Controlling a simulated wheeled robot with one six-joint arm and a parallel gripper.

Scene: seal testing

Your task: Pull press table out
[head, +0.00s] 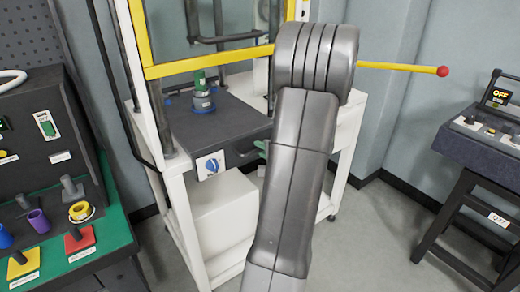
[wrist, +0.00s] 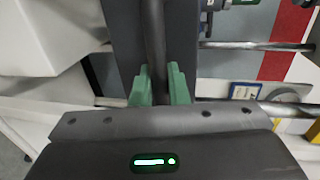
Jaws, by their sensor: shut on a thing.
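The press table (head: 230,123) is a dark grey slab inside the white press frame, with a blue glove sign (head: 210,165) at its front. A green and blue piece (head: 203,95) stands on it. In the head view my grey arm hides much of my gripper and the table's right front; a green finger shows beside the arm. In the wrist view my gripper (wrist: 159,88) has its two green fingers on either side of a dark bar handle (wrist: 152,40), shut on it. The dark table front (wrist: 124,30) lies just behind the bar.
A yellow-edged guard (head: 205,65) stands open above the table; a rod with a red knob (head: 442,71) sticks out right. A control bench (head: 50,150) with a green top (head: 120,222) is at left, and another console (head: 485,128) at right. Grey floor is free between.

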